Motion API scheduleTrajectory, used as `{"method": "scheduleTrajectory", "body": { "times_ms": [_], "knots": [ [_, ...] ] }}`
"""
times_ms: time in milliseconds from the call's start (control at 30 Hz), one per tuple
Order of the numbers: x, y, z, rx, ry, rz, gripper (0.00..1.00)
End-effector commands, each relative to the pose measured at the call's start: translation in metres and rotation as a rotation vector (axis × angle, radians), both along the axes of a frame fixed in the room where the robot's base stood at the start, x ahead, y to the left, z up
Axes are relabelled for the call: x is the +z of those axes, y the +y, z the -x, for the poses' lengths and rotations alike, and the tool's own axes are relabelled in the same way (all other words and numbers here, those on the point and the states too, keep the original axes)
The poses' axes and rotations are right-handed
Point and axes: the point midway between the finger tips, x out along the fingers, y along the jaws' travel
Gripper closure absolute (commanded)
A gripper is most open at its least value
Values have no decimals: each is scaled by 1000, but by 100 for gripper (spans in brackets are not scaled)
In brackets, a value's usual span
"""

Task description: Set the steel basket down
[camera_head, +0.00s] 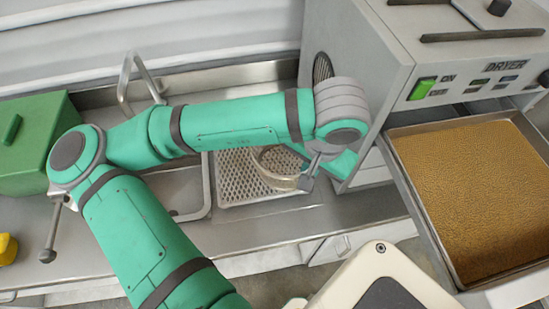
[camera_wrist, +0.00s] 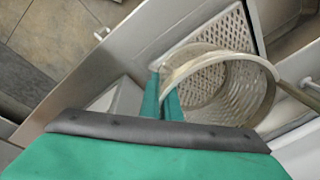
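The steel basket (camera_head: 268,165) is a round, open mesh basket with a bright rim, over the perforated drain plate (camera_head: 232,180) beside the sink. In the wrist view the basket (camera_wrist: 245,92) shows its open mouth and mesh wall, with a bar running off to the right. My gripper (camera_wrist: 163,98) has its two green fingers on either side of the basket's near-left rim, closed on it. In the head view my arm's end partly hides the basket and the fingers. I cannot tell whether the basket's bottom touches the drain plate (camera_wrist: 225,32).
The dryer (camera_head: 365,75) stands close to the right of the basket, with its tray (camera_head: 425,215) of brown granules pulled out. The sink basin (camera_head: 185,190) and a tap (camera_head: 137,75) are to the left. A green box (camera_head: 35,150) and a yellow object (camera_head: 7,248) sit further left.

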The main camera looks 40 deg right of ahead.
Motion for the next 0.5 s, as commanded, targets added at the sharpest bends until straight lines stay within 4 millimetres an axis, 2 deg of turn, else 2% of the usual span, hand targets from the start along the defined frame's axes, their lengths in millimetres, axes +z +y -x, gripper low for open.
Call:
{"method": "scheduleTrajectory", "body": {
  "times_ms": [300, 500],
  "knots": [
    [-30, -21, -65, 5, -2, -1, 100],
    [-63, -28, -89, 5, 0, -1, 100]
  ]
}}
